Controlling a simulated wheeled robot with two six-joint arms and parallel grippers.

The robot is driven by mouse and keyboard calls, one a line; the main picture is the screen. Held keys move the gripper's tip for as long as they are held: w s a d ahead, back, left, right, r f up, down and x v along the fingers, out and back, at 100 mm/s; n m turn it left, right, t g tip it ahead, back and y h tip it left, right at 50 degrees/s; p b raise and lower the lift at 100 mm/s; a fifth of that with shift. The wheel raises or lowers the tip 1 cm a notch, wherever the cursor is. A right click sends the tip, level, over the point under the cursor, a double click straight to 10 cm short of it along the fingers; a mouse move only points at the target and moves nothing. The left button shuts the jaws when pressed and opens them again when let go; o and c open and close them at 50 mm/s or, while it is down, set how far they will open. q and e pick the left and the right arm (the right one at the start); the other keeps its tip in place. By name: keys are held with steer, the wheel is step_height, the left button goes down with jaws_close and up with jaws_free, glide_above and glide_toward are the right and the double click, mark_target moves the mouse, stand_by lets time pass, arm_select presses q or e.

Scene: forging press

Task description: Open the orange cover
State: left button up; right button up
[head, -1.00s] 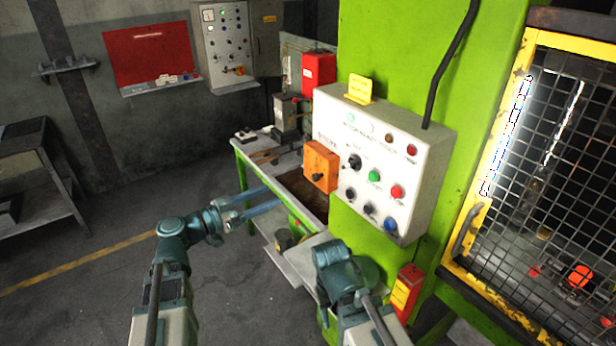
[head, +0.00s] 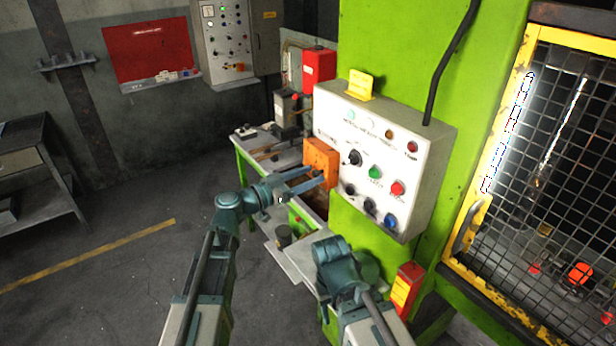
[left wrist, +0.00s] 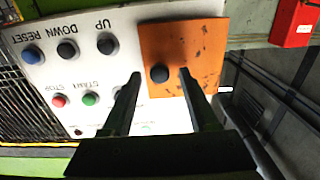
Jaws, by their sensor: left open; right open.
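The orange cover (head: 321,160) sits at the left side of the white control panel (head: 370,180), closed as far as I can see. It has a dark round knob, clear in the left wrist view (left wrist: 159,74). My left gripper (head: 318,177) is open in front of the cover. In the left wrist view its fingertips (left wrist: 160,76) lie on either side of the knob, apart from each other. I cannot tell whether they touch the knob or cover. My right arm is low, below the panel, and its fingers are not visible.
Several coloured buttons sit right of the cover, including a green one (head: 375,172) and a red one (head: 397,188). A green-legged bench (head: 245,160) stands behind the left gripper. A mesh guard with a yellow frame (head: 497,150) stands at right.

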arm_select(q)
jaws_close()
stand_by(1.4)
